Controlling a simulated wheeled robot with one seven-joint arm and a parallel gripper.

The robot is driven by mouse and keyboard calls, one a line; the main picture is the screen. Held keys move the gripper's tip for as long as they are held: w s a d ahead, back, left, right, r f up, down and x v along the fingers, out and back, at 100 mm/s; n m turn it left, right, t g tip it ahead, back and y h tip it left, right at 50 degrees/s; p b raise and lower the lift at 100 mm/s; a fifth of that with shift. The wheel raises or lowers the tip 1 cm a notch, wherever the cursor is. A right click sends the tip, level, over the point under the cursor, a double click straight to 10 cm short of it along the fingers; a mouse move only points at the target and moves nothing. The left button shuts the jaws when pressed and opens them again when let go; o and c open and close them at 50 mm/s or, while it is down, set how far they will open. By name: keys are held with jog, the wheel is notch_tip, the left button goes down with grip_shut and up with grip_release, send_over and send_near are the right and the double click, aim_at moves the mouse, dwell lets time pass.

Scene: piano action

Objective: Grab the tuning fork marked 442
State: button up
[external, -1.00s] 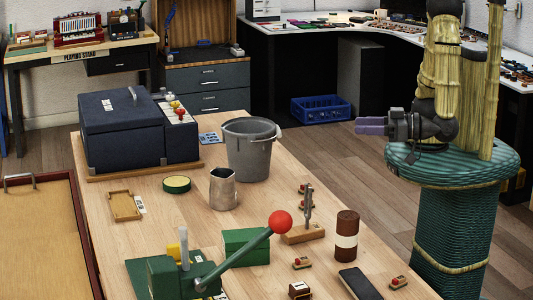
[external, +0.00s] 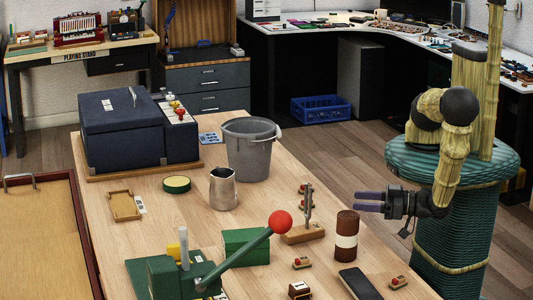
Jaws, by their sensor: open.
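A grey metal tuning fork (external: 308,205) stands upright on a wooden block (external: 303,234) on the wooden table. Its marking is too small to read. My gripper (external: 358,202) is open and empty, with its purple fingers pointing left. In the picture it is to the right of the fork and above the brown cylinder, apart from both.
A brown cylinder with a pale band (external: 346,236) stands to the right of the fork. A green press lever with a red ball (external: 280,222) reaches close to the fork's left. A green box (external: 246,246), metal pitcher (external: 223,188) and grey bucket (external: 250,150) stand further left.

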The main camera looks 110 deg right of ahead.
jog(key=shift+f, duration=0.85)
jog(key=p+x, duration=0.2)
jog(key=x, duration=0.9)
jog(key=shift+w+d, duration=0.2)
jog(key=shift+w, duration=0.1)
jog(key=p, duration=0.2)
send_over(298, 227)
jog(key=shift+w, duration=0.1)
jog(key=shift+a, duration=0.1)
grip_shut()
